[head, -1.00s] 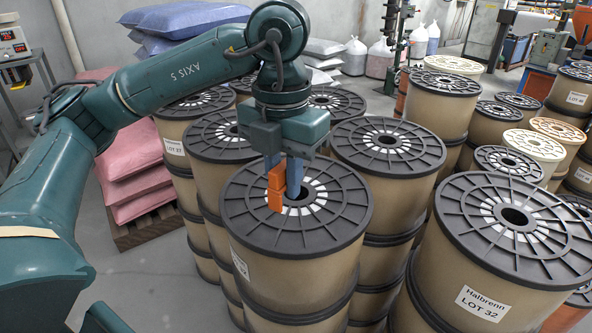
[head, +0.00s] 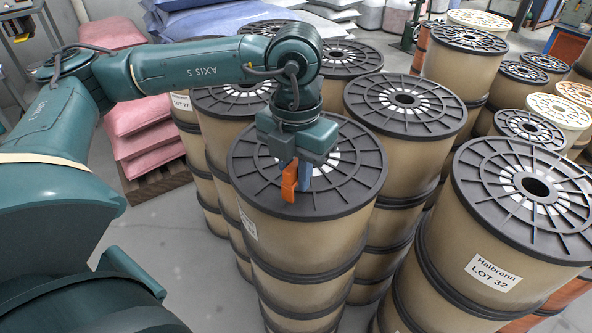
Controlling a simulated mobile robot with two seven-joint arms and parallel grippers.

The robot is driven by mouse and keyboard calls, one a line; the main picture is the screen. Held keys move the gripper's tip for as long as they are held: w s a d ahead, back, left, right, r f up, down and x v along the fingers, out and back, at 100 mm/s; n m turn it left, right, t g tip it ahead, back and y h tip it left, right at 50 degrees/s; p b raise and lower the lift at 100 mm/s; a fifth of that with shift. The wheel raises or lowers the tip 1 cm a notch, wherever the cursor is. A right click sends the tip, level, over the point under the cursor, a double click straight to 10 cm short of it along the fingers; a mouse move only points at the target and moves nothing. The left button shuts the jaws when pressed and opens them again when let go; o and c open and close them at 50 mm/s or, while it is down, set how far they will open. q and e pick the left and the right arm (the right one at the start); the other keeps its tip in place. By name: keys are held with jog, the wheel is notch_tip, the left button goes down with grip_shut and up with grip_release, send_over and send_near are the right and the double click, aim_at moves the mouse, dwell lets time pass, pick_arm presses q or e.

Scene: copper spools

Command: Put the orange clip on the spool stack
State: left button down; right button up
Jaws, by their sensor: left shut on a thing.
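My left gripper (head: 297,178) points down over the black top of the front-middle spool stack (head: 340,198). Its blue fingers are shut on the orange clip (head: 289,182). The clip hangs upright in front of the spool's hub, and its lower end is over the black flange. I cannot tell whether the clip touches the flange. The hub hole is mostly hidden behind the gripper. My right gripper is not in view.
Another spool stack, labelled LOT 32 (head: 496,272), stands close at the right. More spool stacks (head: 405,103) stand behind. Pink sacks (head: 140,130) lie on a pallet at the left. Grey floor (head: 190,240) is clear at the lower left.

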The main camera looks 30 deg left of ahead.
aim_at(296, 162)
pick_arm(q)
jog(key=shift+f, duration=0.2)
jog(key=shift+f, duration=0.15)
jog(key=c, duration=1.3)
grip_release()
jog(key=shift+r, duration=0.35)
notch_tip(296, 162, up, 12)
jog(key=shift+f, duration=0.15)
